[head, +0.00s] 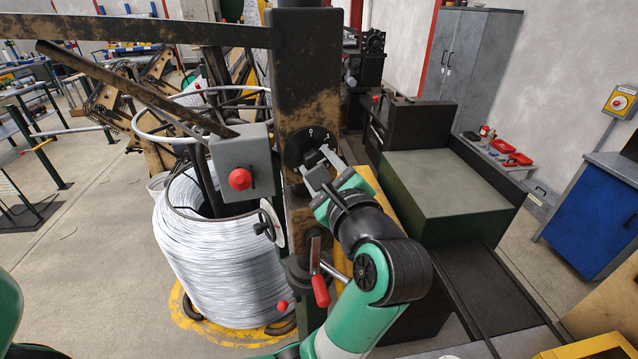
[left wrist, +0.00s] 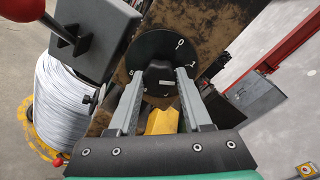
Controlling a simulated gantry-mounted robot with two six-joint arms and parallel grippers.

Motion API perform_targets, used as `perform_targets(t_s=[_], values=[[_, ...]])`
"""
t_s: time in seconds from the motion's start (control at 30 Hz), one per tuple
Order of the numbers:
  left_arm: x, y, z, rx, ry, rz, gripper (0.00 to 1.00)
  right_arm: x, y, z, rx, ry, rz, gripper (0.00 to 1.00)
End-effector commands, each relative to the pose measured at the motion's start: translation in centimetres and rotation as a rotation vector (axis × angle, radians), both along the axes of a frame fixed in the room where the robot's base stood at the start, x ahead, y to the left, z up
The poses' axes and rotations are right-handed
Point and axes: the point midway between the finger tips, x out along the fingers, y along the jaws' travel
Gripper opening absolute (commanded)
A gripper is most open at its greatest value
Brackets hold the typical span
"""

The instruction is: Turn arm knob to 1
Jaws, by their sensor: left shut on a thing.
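The arm knob (left wrist: 158,72) is dark and sits on a round black dial plate (head: 299,143) on the rusty dark column. White marks show on the dial plate in the left wrist view (left wrist: 150,42), with a 0 at the top and a 1 to the right. My left gripper (head: 320,168) is at the dial, and in the left wrist view its two grey fingers (left wrist: 157,76) are shut on the knob, one on each side. The fingers hide part of the knob, and I cannot tell which mark it points to. My right gripper is not in view.
A grey box with a red button (head: 240,179) sticks out left of the dial. A red-handled lever (head: 320,290) is below my gripper. A large white wire coil (head: 205,260) stands at left. A green-sided machine block (head: 440,185) is at right.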

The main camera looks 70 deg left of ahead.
Motion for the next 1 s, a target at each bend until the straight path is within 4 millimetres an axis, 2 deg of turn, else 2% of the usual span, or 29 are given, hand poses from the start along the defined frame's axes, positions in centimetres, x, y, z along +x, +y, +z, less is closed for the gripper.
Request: perform_targets(t_s=[0.03,0.3,0.97,1.0], values=[[-0.1,0.0,-0.5,-0.004,-0.036,0.002,0.00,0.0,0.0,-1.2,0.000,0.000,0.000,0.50],[-0.1,0.0,-0.2,-0.026,-0.185,0.002,0.00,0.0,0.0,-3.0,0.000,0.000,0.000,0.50],[-0.1,0.0,0.1,-0.035,-0.248,0.001,0.00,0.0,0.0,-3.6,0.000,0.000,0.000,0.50],[-0.1,0.0,0.1,-0.035,-0.248,0.001,0.56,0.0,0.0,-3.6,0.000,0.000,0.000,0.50]])
